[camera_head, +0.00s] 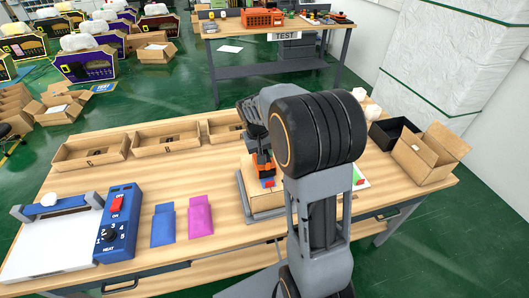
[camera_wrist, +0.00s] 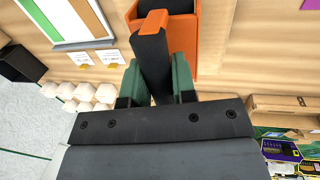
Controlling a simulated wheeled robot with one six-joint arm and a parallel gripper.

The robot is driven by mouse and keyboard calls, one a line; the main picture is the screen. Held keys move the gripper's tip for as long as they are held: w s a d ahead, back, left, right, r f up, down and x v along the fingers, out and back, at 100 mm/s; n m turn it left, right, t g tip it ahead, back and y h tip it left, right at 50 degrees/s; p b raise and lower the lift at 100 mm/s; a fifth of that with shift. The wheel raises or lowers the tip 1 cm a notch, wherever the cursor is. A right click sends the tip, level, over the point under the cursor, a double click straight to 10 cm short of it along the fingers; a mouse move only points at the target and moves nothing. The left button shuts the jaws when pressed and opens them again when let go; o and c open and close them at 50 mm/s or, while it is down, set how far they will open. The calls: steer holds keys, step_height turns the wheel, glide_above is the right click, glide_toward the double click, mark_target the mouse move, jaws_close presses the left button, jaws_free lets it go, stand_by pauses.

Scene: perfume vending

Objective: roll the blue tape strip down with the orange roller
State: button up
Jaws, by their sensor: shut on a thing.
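My gripper (camera_wrist: 157,72) has its two green fingers shut on the black handle of the orange roller (camera_wrist: 152,22) in the wrist view. The roller's orange frame and dark top part show beyond the fingers. In the head view the orange of the roller (camera_head: 263,160) shows low over a cardboard box (camera_head: 265,204), left of my arm. A small blue patch (camera_head: 268,183), with red beside it, shows just below the roller; it may be the blue tape strip. Whether the roller touches it I cannot tell. My arm hides part of the box.
A heat sealer (camera_head: 120,225) stands at the left of the wooden table, with a blue packet (camera_head: 163,224) and a pink packet (camera_head: 200,215) beside it. Open trays (camera_head: 167,137) line the back. A black box (camera_head: 392,132) and an open carton (camera_head: 423,160) stand at the right.

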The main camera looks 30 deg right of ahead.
steer(key=shift+f+b, duration=0.3)
steer(key=shift+f, duration=0.1)
